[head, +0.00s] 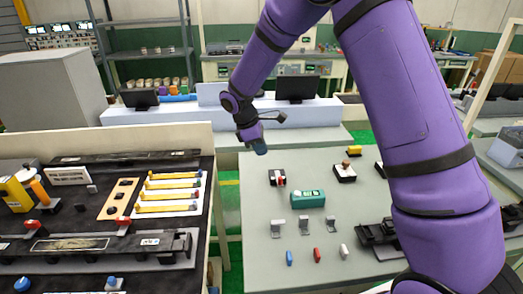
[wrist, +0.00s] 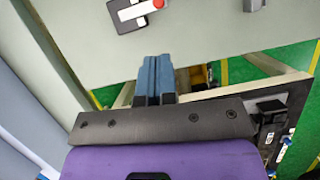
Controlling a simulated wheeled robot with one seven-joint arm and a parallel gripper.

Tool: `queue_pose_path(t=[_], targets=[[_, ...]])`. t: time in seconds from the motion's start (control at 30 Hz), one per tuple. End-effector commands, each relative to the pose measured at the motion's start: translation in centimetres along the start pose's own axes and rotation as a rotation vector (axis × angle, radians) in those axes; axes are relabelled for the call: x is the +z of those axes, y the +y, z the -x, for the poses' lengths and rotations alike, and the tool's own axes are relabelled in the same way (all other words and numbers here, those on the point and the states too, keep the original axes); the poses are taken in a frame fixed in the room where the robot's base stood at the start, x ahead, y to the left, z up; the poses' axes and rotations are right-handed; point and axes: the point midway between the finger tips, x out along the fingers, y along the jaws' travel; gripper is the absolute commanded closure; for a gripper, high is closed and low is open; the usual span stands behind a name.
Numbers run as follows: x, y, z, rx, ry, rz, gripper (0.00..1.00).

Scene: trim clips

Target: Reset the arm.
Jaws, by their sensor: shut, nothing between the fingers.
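My purple arm rises from the lower right of the head view and bends down at the upper middle. My gripper (head: 260,147) hangs in the air above the far left edge of the grey table (head: 350,268). In the wrist view the two blue fingers of my gripper (wrist: 157,75) lie together, shut and empty. No thing is in contact with the fingers in either view.
On the grey table are a red-topped device (head: 277,178), a teal box (head: 307,199), and small blue (head: 289,257), red (head: 317,254) and white (head: 343,251) pieces. A black workbench (head: 75,223) with fixtures stands left, past a gap with green floor.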

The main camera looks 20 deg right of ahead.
Motion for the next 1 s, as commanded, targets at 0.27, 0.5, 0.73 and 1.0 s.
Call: queue_pose_path(t=[0.27,0.5,0.73,1.0], targets=[[1.5,-0.5,1.7,0.013,0.018,-0.049,1.00],[6.3,-2.7,6.5,0.042,0.085,-0.218,1.00],[11.0,-5.9,10.5,0.064,0.158,-0.389,1.00],[16.1,-10.4,14.0,0.083,0.254,-0.589,1.00]])
